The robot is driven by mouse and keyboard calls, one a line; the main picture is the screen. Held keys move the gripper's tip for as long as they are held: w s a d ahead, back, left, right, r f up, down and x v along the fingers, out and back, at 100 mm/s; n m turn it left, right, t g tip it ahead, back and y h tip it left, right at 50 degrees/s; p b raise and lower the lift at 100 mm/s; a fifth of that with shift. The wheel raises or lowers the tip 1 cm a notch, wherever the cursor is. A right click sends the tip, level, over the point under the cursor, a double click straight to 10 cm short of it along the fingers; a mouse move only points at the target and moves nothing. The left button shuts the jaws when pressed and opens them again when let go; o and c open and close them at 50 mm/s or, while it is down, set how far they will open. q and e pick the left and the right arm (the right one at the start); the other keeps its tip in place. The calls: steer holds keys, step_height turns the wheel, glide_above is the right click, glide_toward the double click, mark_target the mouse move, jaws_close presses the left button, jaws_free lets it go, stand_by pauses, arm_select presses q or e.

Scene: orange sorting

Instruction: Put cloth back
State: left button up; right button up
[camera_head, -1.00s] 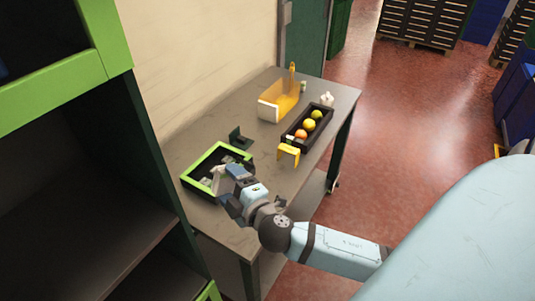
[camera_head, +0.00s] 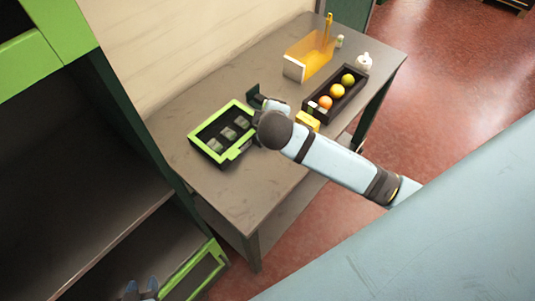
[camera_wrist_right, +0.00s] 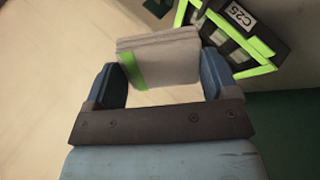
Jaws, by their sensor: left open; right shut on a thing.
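A folded pale grey cloth with a green stripe (camera_wrist_right: 165,58) sits between the blue fingers of my right gripper (camera_wrist_right: 160,82) in the right wrist view. In the head view my right gripper (camera_head: 266,102) is over the table, just right of the green-rimmed black tray; my own wrist hides most of it and the cloth. My left gripper (camera_head: 141,288) shows only its two blue fingertips at the bottom left edge. They are apart and empty, by the lower part of the shelf.
The green-rimmed tray (camera_head: 241,149) holds several greyish items. A black bracket (camera_head: 252,94) stands at its far right corner. The near table (camera_head: 255,195) is clear.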

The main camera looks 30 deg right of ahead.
steer(key=s+a+m+g+y+p, duration=0.2)
steer(key=a+g, duration=0.1)
steer(key=g, duration=0.3)
steer(key=n+g+y, duration=0.2)
steer(key=g, duration=0.1)
glide_above(267, 180)
step_height(267, 180, down, 13)
steer(key=shift+r, duration=0.1)
steer(key=shift+f, duration=0.6)
step_height(267, 180, down, 3)
steer(key=shift+a+f+p, duration=0.1)
steer(key=shift+p, duration=0.25)
